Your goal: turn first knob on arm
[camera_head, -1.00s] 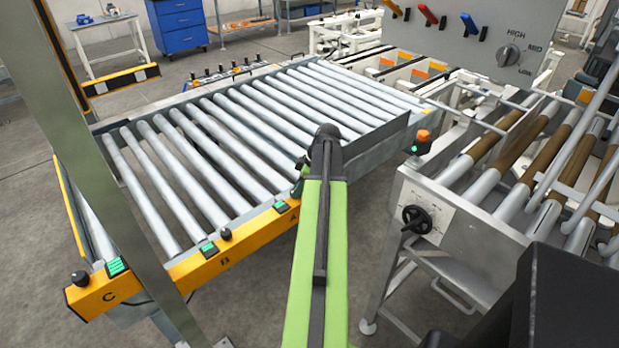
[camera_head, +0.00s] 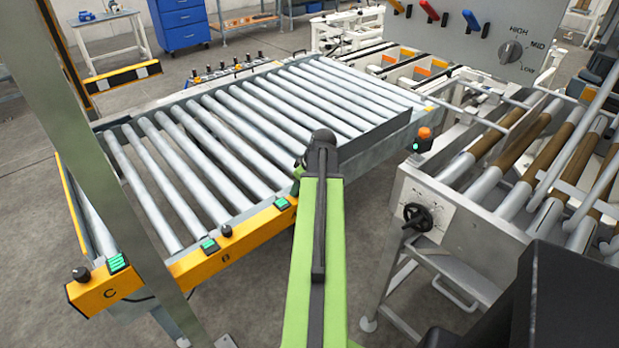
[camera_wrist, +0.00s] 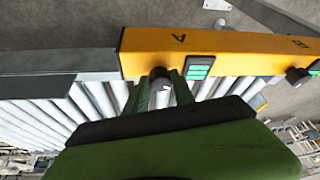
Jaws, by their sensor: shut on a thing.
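In the wrist view my gripper (camera_wrist: 160,80) has its two dark green fingers on either side of the black knob (camera_wrist: 158,72) below the letter A, on the orange beam (camera_wrist: 225,43) of the roller conveyor. The fingers are shut on this knob, and a green-lit button (camera_wrist: 200,67) sits just right of it. How far the knob is turned cannot be seen. In the head view my arm hides this knob and most of my gripper. Black knob B (camera_head: 225,231) and black knob C (camera_head: 81,274) stand clear on the orange beam (camera_head: 190,268).
The roller conveyor (camera_head: 140,175) lies beyond the beam. A metal post (camera_head: 115,190) stands at the left. At the right is another roller frame with a black handwheel (camera_head: 418,217). A grey panel (camera_head: 470,38) with colored levers and a dial hangs behind. Floor shows between the two conveyors.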

